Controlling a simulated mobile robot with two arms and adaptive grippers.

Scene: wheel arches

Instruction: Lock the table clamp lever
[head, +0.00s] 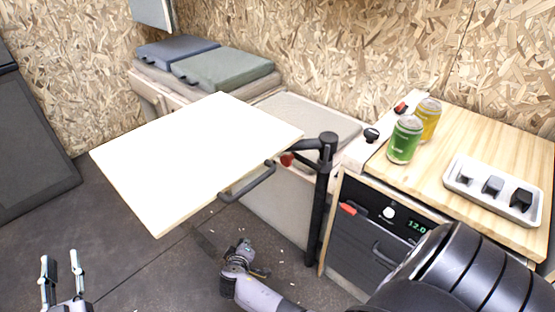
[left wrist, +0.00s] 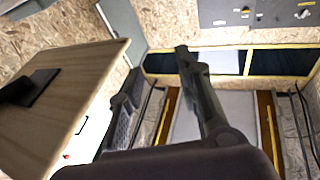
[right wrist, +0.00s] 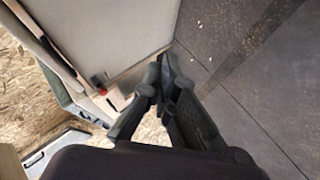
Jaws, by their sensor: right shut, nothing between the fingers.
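A pale square tabletop (head: 195,155) is held out on a black post (head: 322,200) with a swing arm. A bent black bar (head: 248,186) sits under its near right edge. A small red knob (head: 287,159) shows beside the arm joint; I cannot tell whether it is the clamp lever or how it is set. A red part also shows in the right wrist view (right wrist: 101,82). My right gripper (head: 243,252) is below the table, left of the post, shut and empty, touching nothing visible. My left gripper (head: 61,262) is open and empty at the lower left, apart from the table.
A wooden counter (head: 460,140) at right carries a green can (head: 404,140), a yellow can (head: 428,116) and a white tray (head: 470,190). Below it is a dark appliance (head: 380,232) with a red lever (head: 347,209). Cushions (head: 222,68) lie behind. Floor at left is clear.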

